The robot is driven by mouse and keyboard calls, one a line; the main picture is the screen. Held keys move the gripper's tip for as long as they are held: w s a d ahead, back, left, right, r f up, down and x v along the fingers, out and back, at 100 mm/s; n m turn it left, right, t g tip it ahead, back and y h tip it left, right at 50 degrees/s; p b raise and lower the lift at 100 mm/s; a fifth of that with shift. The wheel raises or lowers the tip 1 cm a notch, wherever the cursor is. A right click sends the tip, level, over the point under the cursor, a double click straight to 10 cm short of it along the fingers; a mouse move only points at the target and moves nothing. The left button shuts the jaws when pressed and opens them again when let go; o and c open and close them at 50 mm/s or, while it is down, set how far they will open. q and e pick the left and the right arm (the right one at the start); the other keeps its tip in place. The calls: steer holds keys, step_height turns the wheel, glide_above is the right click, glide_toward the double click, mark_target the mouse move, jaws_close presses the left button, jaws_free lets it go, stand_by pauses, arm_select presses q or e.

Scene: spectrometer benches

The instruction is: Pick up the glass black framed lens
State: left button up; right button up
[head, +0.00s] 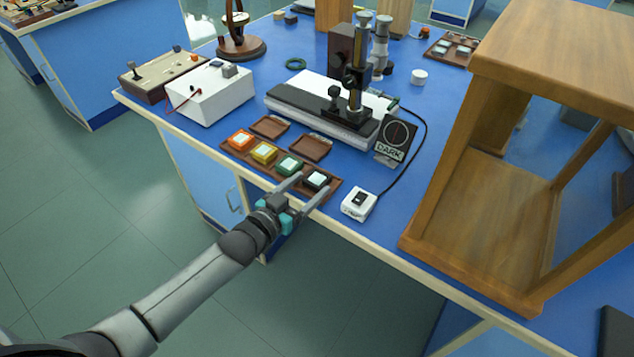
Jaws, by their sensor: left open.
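The glass black framed lens (318,179) looks like a small pale square with a dark frame. It sits in the right end slot of a brown wooden tray (272,175) near the bench's front edge. My left gripper (313,182) is open, its two fingers pointing at the lens from the front. The fingertips reach over the tray close to either side of the lens; I cannot tell whether they touch it. The gripper looks empty. My right gripper is not in view.
Orange (240,140), yellow (264,152) and green (289,165) framed pieces share the tray. A white switch box (359,204) with a cable stands to the right. Behind are a DARK sign (394,139) and a microscope-like instrument (357,75). A wooden frame (480,195) fills the right.

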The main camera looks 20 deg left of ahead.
mark_target(317, 181)
arm_select(q)
steer(key=shift+x, duration=1.2)
steer(key=shift+c, duration=0.2)
steer(key=c, duration=1)
steer(key=shift+c, duration=0.4)
steer(key=shift+r, duration=0.15)
